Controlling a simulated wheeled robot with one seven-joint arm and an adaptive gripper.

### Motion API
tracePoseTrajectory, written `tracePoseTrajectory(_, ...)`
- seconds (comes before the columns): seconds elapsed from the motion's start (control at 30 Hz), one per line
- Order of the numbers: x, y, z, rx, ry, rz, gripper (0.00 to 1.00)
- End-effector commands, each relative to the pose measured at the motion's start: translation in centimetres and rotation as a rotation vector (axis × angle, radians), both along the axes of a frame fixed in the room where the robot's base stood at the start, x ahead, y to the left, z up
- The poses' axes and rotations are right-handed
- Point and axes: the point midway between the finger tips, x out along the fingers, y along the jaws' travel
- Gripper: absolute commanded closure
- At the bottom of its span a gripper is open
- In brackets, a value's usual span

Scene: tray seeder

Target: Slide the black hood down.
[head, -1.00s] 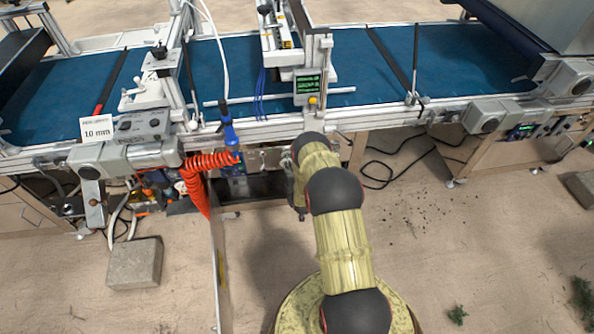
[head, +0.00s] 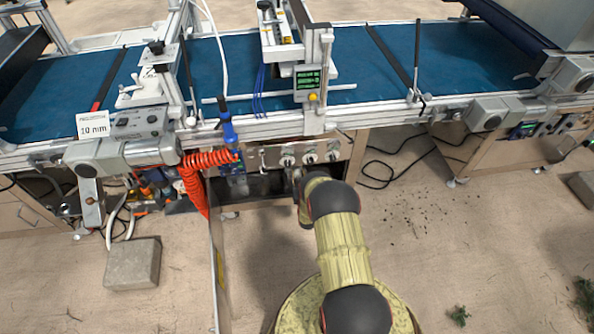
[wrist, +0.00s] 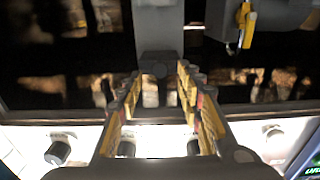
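The black hood (wrist: 90,60) shows in the wrist view as a dark, glossy band with brown reflections, across the upper part. A grey upright piece (wrist: 157,25) stands in front of it at the top middle. My gripper (wrist: 158,75) is open, with one finger on each side of the lower end of this piece; I cannot tell whether they touch it. In the head view the dark hood area (head: 262,188) lies under the knob panel, partly hidden by my arm, and my fingers are not clearly seen.
A pale panel (head: 270,155) with several knobs sits at the hood's edge. An orange coiled hose (head: 205,160) hangs left. A stone block (head: 132,264) lies on the floor.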

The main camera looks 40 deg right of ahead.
Motion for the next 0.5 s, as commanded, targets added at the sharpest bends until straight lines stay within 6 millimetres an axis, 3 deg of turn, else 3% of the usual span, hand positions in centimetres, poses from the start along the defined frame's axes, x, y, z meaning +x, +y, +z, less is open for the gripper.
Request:
tracePoseTrajectory(0.2,1.9,-1.1,-0.1,0.0,0.0,0.0,0.64)
tracePoseTrajectory(0.5,2.2,-1.3,0.0,0.001,0.001,0.0,0.64)
